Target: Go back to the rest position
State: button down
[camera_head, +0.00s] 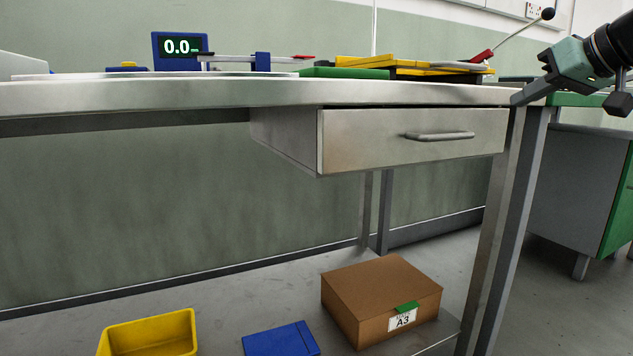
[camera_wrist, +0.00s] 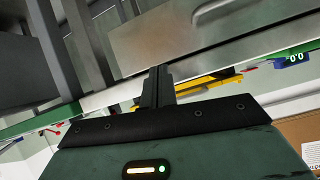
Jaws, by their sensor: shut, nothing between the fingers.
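My gripper (camera_head: 517,98) is at the upper right of the head view, in front of the right end of the workbench (camera_head: 250,93). Its fingers point left and down, close to the front edge of the bench top in the picture. In the wrist view my gripper (camera_wrist: 157,72) has its two fingers together, with nothing between them. I cannot tell whether the gripper touches the bench.
On the bench stand a blue display (camera_head: 180,47) reading about 0.0 and a yellow fixture with a lever (camera_head: 515,37). The lower shelf holds a yellow bin (camera_head: 150,335), a blue box (camera_head: 281,340) and a cardboard box (camera_head: 380,295) marked A3. A green-fronted cabinet (camera_head: 580,185) stands right.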

jog(key=s+a+f+m+g+h, duration=0.1)
jog(key=s+f+g, duration=0.1)
jog(key=f, duration=0.8)
jog(key=s+a+f+m+g+h, duration=0.1)
jog(key=s+a+f+g, duration=0.15)
jog(key=f, duration=0.65)
jog(key=s+a+f+g+h, duration=0.15)
jog(key=s+f+g, duration=0.25)
jog(key=s+f, duration=1)
jog(key=s+a+r+n+g+p, duration=0.1)
jog(key=s+a+r+n+p, duration=0.3)
jog(key=s+a+r+p, duration=0.4)
jog(key=s+a+r+n+g+p, duration=0.2)
jog(key=s+a+r+n+p, duration=0.35)
jog(key=a, duration=0.55)
notch_tip(320, 180, up, 37)
jog(key=w+m+p, duration=0.1)
jog(key=m+p, duration=0.1)
jog(key=p, duration=3.5)
jog(key=shift+w+d, duration=0.35)
jog(key=shift+d, duration=0.1)
jog(key=shift+a, duration=0.1)
